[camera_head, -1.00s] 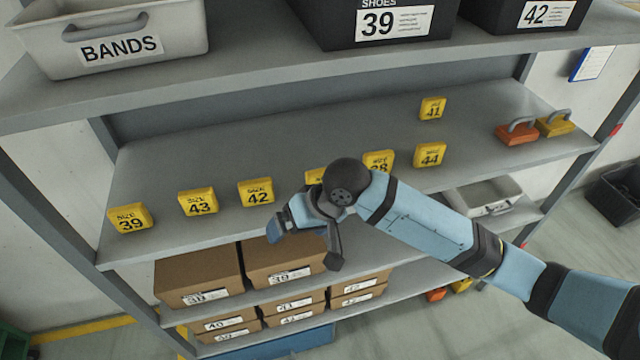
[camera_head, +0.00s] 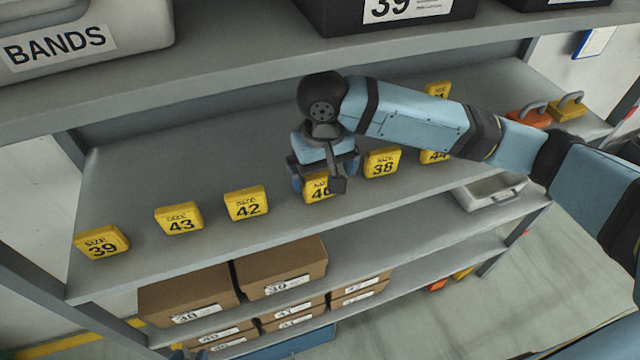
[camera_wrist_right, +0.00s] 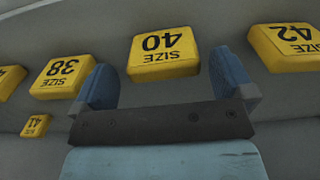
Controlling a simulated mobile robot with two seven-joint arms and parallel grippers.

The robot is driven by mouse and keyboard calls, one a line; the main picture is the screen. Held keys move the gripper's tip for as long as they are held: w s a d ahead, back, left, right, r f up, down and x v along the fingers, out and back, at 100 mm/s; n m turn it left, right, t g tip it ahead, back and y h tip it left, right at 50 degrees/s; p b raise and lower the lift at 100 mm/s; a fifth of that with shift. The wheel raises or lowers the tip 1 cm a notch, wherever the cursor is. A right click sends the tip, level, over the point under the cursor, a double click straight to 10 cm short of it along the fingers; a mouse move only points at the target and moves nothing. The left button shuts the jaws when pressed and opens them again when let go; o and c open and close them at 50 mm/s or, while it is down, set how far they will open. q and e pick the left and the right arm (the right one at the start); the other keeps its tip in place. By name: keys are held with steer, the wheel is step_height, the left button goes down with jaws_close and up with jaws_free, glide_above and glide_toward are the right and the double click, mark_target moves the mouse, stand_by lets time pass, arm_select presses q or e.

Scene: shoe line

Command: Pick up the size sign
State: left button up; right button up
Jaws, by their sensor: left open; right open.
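The yellow size 40 sign (camera_head: 316,190) stands on the middle shelf, partly hidden by my right gripper (camera_head: 325,176). That gripper is open and empty, with its fingers over and beside the sign. In the right wrist view the size 40 sign (camera_wrist_right: 163,55) appears upside down, just beyond the gap between the two open blue fingers (camera_wrist_right: 163,78). Contact cannot be told. Size 39 (camera_head: 101,243), 43 (camera_head: 179,218), 42 (camera_head: 246,204) and 38 (camera_head: 382,162) signs stand in the same row.
The upper shelf (camera_head: 230,78) overhangs behind, holding the BANDS bin (camera_head: 120,40) and dark shoe bins. A size 44 sign (camera_head: 434,157) and another sign (camera_head: 438,89) are partly behind my right arm. Brown boxes (camera_head: 280,265) fill the shelf below.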

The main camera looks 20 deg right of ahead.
mark_target(321, 186)
step_height(321, 186, down, 4)
steer(key=shift+w+a+f, duration=0.1)
steer(key=shift+w+f, duration=0.05)
steer(key=shift+f, duration=0.05)
steer(key=shift+c, duration=0.5)
steer(key=c, duration=0.8)
steer(key=shift+r, duration=0.1)
